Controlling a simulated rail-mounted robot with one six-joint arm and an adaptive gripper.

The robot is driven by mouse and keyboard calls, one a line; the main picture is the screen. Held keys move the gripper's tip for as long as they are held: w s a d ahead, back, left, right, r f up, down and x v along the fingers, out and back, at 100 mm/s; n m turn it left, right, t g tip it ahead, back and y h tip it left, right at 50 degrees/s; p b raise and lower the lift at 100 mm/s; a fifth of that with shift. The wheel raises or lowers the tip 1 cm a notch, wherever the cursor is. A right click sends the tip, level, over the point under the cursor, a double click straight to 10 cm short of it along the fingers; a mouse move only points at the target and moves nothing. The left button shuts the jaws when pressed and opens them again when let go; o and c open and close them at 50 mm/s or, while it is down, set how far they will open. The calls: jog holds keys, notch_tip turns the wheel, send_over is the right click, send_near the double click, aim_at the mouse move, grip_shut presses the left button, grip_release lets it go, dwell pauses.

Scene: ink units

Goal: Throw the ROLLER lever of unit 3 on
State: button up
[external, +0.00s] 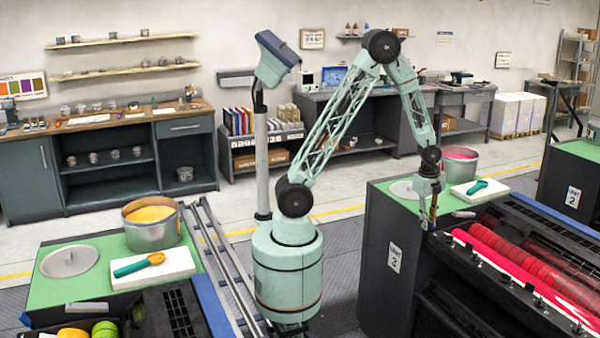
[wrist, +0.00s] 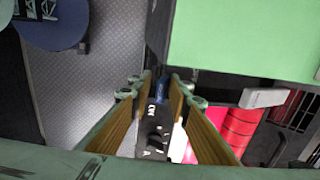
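The printing unit with the label that appears to read UNIT 3 (external: 395,257) stands at the right of the external view. My gripper (external: 432,218) points down at its near top edge, beside the red rollers. In the wrist view my gripper (wrist: 160,88) is open, its two tan-padded fingers apart. Between them shows a dark panel (wrist: 155,128) with small white lettering, too small to read. A blue piece (wrist: 160,84), possibly a lever handle, sits at the panel's far end between the fingertips. I cannot tell whether the fingers touch it, or the lever's position.
Red rollers (external: 505,255) lie right of my gripper. A pot of red ink (external: 459,165), a round lid (external: 405,189) and a teal-handled tool (external: 477,187) rest on the green top. Another unit labelled 2 (external: 573,197) stands behind.

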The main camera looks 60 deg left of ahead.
jog(key=shift+s, duration=0.2)
jog(key=shift+s+r, duration=0.15)
jog(key=shift+r, duration=2.3)
notch_tip(320, 180, up, 7)
jog(key=s, duration=0.1)
jog(key=s+a+r+n+t+b, duration=0.1)
jog(key=s+a+r+n, duration=0.9)
jog(key=s+r, duration=0.4)
jog(key=s+a+r+n, duration=0.1)
jog(key=s+a+n, duration=0.1)
jog(key=s, duration=0.3)
jog(key=s+a+r+n+t, duration=0.1)
jog(key=s+a+n, duration=0.1)
jog(key=s, duration=0.4)
jog(key=s+a+r+n+b, duration=0.1)
jog(key=s+a+n, duration=0.1)
jog(key=s+n, duration=0.2)
jog(key=shift+s+a+r, duration=0.2)
jog(key=shift+s+a, duration=0.1)
jog(key=shift+s, duration=0.7)
